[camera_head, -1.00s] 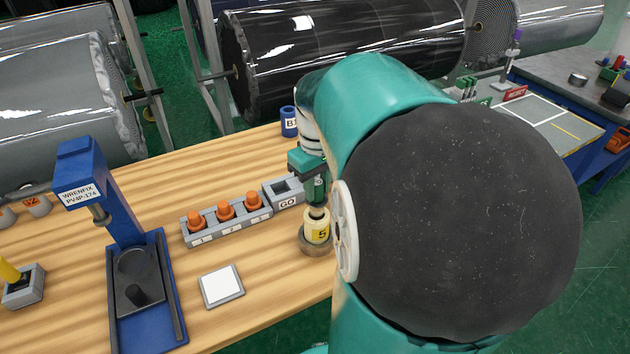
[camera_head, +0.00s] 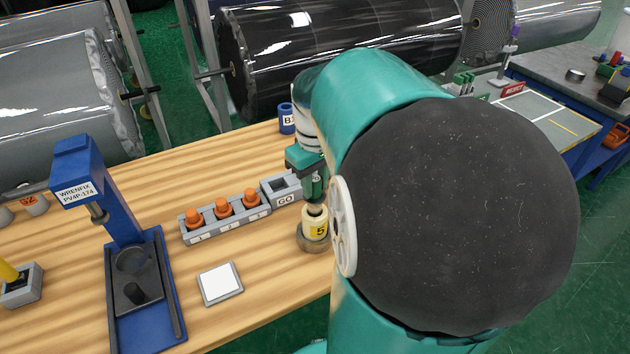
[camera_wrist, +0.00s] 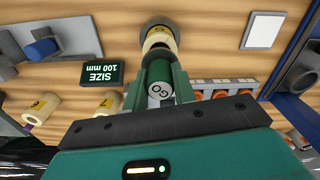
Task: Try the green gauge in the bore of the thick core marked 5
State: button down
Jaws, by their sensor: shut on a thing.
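My gripper (camera_head: 314,188) is shut on the green gauge (camera_wrist: 160,82), whose end marked GO faces the wrist camera. The thick core marked 5 (camera_head: 315,228) is cream with a yellow label and stands upright in a round brown seat (camera_head: 312,245). In the wrist view the core (camera_wrist: 158,40) lies straight beyond the gauge. The gauge is held upright directly above the core, in line with it. Its lower end meets or nearly meets the core's top; I cannot tell whether it is inside the bore, which is hidden.
The grey GO holder (camera_head: 283,188) has an empty slot. Beside it is a grey rack (camera_head: 226,226) with orange plugs. A white pad (camera_head: 220,284) and a blue press (camera_head: 143,290) stand to the left. A SIZE 100 mm sign (camera_wrist: 102,74) and other cores (camera_wrist: 42,108) are near the gripper.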

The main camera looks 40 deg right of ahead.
aim_at(315, 193)
jog(key=shift+f, duration=1.8)
dwell(0.4)
jog(key=shift+r, duration=0.15)
dwell(0.8)
jog(key=shift+r, duration=3.4)
